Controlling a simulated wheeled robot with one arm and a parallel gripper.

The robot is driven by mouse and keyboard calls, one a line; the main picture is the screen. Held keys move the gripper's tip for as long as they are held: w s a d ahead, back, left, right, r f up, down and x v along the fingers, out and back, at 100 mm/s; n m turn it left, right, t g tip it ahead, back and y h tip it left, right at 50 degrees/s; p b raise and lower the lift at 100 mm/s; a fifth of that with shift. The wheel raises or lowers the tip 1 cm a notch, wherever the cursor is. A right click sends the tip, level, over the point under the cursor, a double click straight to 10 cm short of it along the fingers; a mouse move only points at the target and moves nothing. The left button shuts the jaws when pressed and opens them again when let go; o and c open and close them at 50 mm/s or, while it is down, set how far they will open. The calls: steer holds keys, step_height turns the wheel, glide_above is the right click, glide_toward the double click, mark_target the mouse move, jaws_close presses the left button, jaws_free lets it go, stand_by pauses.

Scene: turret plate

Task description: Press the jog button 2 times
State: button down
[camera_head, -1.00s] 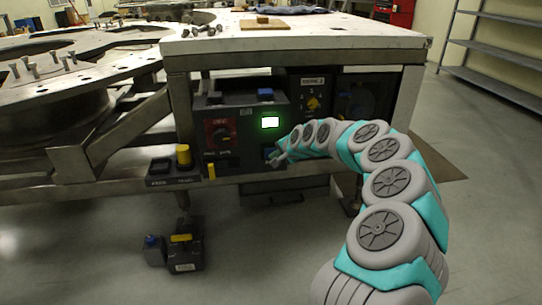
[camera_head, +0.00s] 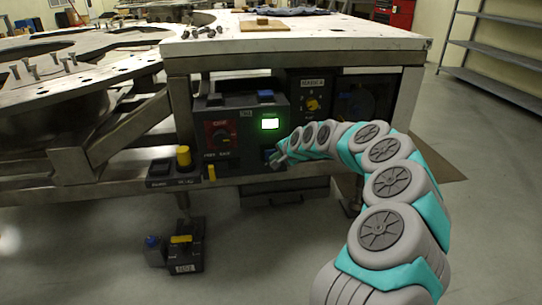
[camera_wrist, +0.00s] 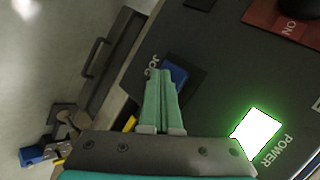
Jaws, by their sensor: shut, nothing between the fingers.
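The jog button is a blue block in a dark square frame beside the letters "JO". It shows in the wrist view (camera_wrist: 177,73), and partly behind my fingers in the head view (camera_head: 268,153). It sits low on the dark control panel (camera_head: 245,108). My gripper (camera_wrist: 160,75) is shut and empty. Its green fingertips overlap the left side of the button in the wrist view. In the head view my gripper (camera_head: 274,161) is at the panel's lower right. I cannot tell whether the fingertips touch the button or whether it is pressed in.
A lit green-white POWER lamp (camera_wrist: 256,130) is close to the right of my fingers. A small dark box (camera_head: 186,255) is on the floor.

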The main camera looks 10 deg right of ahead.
steer(key=shift+s+p, duration=0.3)
steer(key=shift+s, duration=0.35)
steer(key=shift+s, duration=0.15)
steer(key=shift+s, duration=2.4)
